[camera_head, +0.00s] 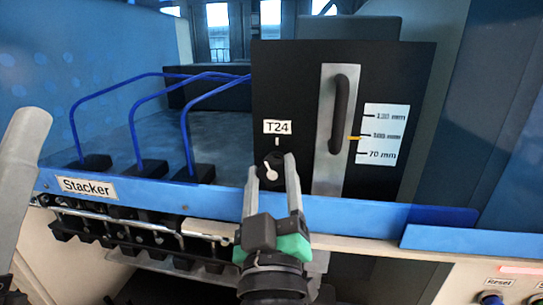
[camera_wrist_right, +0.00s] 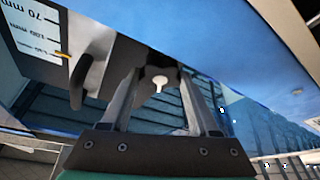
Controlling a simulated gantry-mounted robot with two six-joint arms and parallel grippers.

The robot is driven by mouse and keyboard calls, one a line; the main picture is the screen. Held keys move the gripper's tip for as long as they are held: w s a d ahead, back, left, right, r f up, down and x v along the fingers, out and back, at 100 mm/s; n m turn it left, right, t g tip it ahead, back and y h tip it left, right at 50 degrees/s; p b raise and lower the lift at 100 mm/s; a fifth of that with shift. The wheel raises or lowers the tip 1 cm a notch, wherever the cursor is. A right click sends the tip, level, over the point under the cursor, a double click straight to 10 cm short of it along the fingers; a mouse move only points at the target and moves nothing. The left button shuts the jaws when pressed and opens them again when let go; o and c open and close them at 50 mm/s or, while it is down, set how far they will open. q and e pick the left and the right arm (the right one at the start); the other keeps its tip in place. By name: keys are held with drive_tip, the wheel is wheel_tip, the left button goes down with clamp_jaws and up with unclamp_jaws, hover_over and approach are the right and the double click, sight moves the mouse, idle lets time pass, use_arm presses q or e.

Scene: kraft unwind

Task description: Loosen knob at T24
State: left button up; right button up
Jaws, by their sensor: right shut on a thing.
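The T24 knob (camera_head: 271,171) is a small black round knob with a white pointer mark, below the white T24 label (camera_head: 277,127) on a black panel (camera_head: 300,80). My right gripper (camera_head: 272,162) reaches up from below, its two grey fingers on either side of the knob. It is shut on the knob. In the right wrist view the knob (camera_wrist_right: 154,82) shows between the fingers, its white pointer partly visible. My left gripper is not in view; a grey link at the left edge seems to be part of my left arm.
Right of the knob is a metal plate with a black vertical handle (camera_head: 342,110) and a millimetre scale (camera_head: 383,134). Several blue hoses (camera_head: 135,105) stand at left behind the blue Stacker rail (camera_head: 140,191). A Reset button (camera_head: 492,297) sits at lower right.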

drive_tip(key=shift+n+y+p, duration=0.6)
drive_tip(key=shift+n+p, duration=0.4)
drive_tip(key=shift+n, duration=0.1)
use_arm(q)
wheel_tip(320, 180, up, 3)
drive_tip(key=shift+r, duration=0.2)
use_arm(e)
drive_tip(key=shift+w+f+n, duration=0.1)
drive_tip(key=shift+f+n, duration=0.05)
drive_tip(key=shift+n, duration=0.15)
drive_tip(key=o, duration=1.4)
use_arm(q)
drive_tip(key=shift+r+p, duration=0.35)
drive_tip(key=shift+p, duration=0.25)
use_arm(e)
drive_tip(key=v, duration=1.1)
drive_tip(key=shift+s+d, duration=0.1)
drive_tip(key=shift+s, duration=0.25)
